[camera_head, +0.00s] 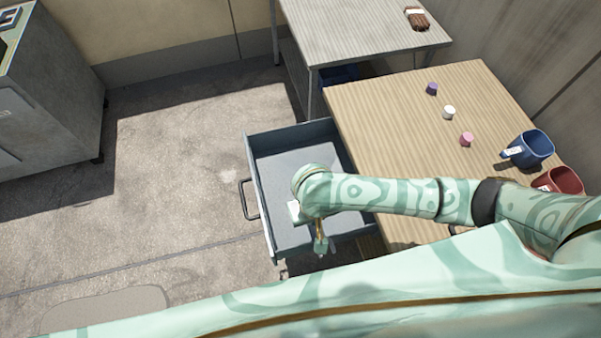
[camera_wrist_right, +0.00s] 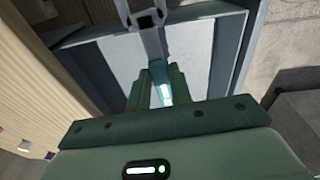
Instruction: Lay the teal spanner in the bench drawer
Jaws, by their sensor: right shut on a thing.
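The bench drawer (camera_head: 257,188) is pulled out from the wooden bench, and its pale floor looks empty where it shows. My right gripper (camera_head: 321,243) is over the drawer's near part, pointing down. In the right wrist view my right gripper (camera_wrist_right: 156,92) is shut on the teal spanner (camera_wrist_right: 158,72), which shows as a teal strip between the fingers with a grey end beyond them. The drawer (camera_wrist_right: 232,50) lies behind it in that view. I cannot tell how high the spanner is above the drawer floor. My left gripper is out of view.
On the wooden bench top (camera_head: 390,110) stand a purple (camera_head: 432,88), a white (camera_head: 449,112) and a pink (camera_head: 466,139) small piece, a blue mug (camera_head: 530,149) and a red mug (camera_head: 562,180). A grey table (camera_head: 350,30) holds a brush (camera_head: 417,18). The floor left of the drawer is clear.

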